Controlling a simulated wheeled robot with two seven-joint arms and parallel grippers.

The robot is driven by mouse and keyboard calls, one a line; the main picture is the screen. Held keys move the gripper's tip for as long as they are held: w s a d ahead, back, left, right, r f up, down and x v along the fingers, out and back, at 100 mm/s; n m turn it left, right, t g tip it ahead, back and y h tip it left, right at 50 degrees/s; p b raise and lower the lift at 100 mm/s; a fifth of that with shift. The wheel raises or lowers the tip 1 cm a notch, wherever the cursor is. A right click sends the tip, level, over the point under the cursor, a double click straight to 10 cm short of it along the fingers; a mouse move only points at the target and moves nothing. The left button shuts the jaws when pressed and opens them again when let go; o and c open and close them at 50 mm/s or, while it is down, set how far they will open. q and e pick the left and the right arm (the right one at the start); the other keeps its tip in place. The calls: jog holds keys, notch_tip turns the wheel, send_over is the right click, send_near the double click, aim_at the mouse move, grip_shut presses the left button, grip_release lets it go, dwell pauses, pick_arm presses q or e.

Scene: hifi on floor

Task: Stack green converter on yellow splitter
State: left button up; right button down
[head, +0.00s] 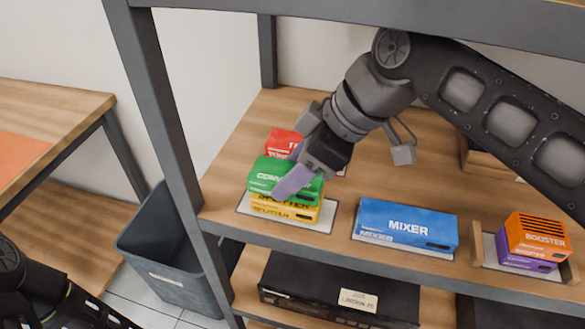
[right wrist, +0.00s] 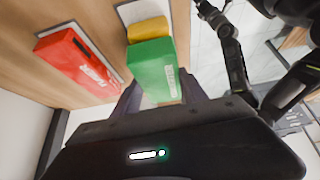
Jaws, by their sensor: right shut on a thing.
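The green converter box (head: 285,179) is right over the yellow splitter box (head: 284,208), lined up closely with it. No clear gap shows between them, but I cannot tell whether the full weight rests there. The splitter lies on a pale mat (head: 317,224) near the shelf's front left. My right gripper (head: 298,178) is shut on the converter, one finger across its near side. In the right wrist view the converter (right wrist: 155,72) is between the fingers, with the splitter (right wrist: 148,29) beyond it.
A red box (head: 283,141) is just behind the stack, partly hidden by my gripper. A blue mixer box (head: 406,224) and an orange booster (head: 537,234) on a purple box (head: 526,262) stand to the right. A shelf post (head: 160,110) is close on the left, with a grey bin (head: 165,255) beyond.

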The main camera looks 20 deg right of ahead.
jog(key=shift+f+b, duration=0.45)
dwell(0.5)
jog(key=c, duration=0.5)
grip_release()
jog(key=shift+r, duration=0.1)
jog(key=shift+s+d+r, duration=0.1)
jog(key=shift+d+r, duration=0.05)
jog(key=shift+r, duration=0.1)
jog(key=shift+v, duration=1.2)
jog(key=s+d, duration=0.2)
jog(key=d, duration=0.1)
jog(key=s+d, duration=0.1)
jog(key=shift+s+d+r+p, duration=0.2)
jog(key=shift+s+d+p, duration=0.05)
jog(key=shift+d+p, duration=0.05)
jog(key=s+d+p, duration=0.1)
jog(key=d+p, duration=0.1)
jog(key=s+d+p, duration=0.2)
jog(key=shift+s+d, duration=0.2)
jog(key=shift+s+d+f, duration=0.2)
jog(key=shift+d+f, duration=0.05)
jog(key=shift+f, duration=0.05)
